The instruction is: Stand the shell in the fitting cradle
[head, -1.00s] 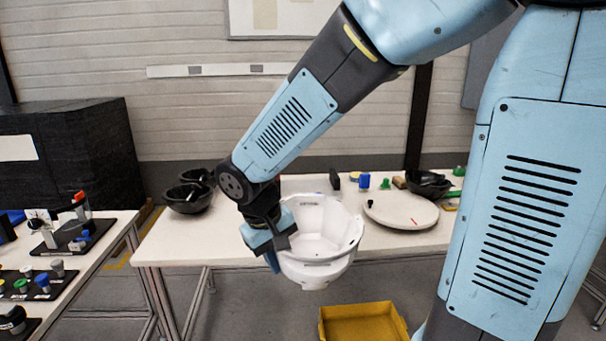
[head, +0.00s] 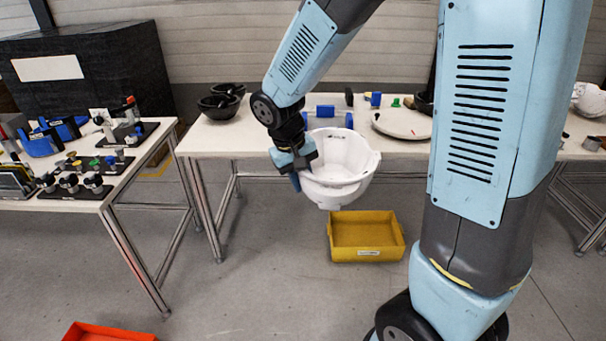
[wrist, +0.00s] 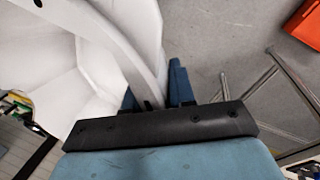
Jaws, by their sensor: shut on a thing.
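A white helmet shell (head: 342,165) hangs in the air in front of the middle table, its open hollow facing up and toward me. My gripper (head: 301,172) is shut on the rim at its left side. In the wrist view the shell (wrist: 95,60) fills the left, and its rim passes between the blue fingers of my gripper (wrist: 155,92). I cannot tell for sure which thing is the fitting cradle. A blue bar-like piece with upright ends (head: 326,112) stands on the middle table behind the shell, partly hidden by it.
The middle table (head: 215,143) carries black bowls (head: 219,104) and a round pale board (head: 402,123). A yellow bin (head: 366,240) stands on the floor below the shell, a red bin (head: 105,332) at front left. A left table (head: 75,204) holds small parts. Floor between is clear.

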